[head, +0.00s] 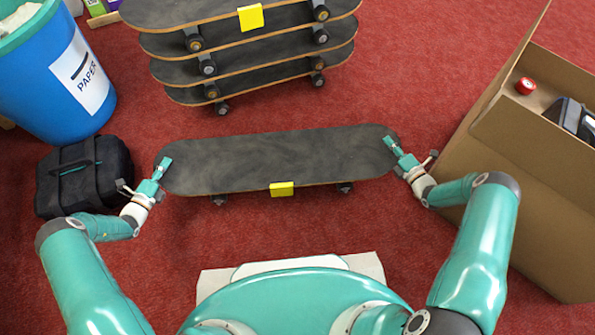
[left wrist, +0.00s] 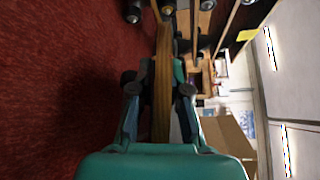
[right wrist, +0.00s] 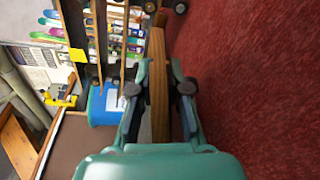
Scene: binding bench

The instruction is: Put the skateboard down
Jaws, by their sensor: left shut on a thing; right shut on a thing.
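A skateboard (head: 285,160) with a dark grey deck and a yellow tag on its near edge lies level across the middle of the head view, wheels down. My left gripper (head: 163,168) is shut on its left end. My right gripper (head: 392,147) is shut on its right end. In the left wrist view the deck's wooden edge (left wrist: 162,95) runs between the fingers; the right wrist view shows the same at the other end (right wrist: 158,90). I cannot tell whether the wheels touch the red floor.
Several stacked skateboards (head: 250,50) stand just beyond. A blue paper bin (head: 50,95) and a black case (head: 82,175) are at the left. A large cardboard box (head: 530,170) stands close to my right arm. Red carpet (head: 290,225) is clear on the near side of the board.

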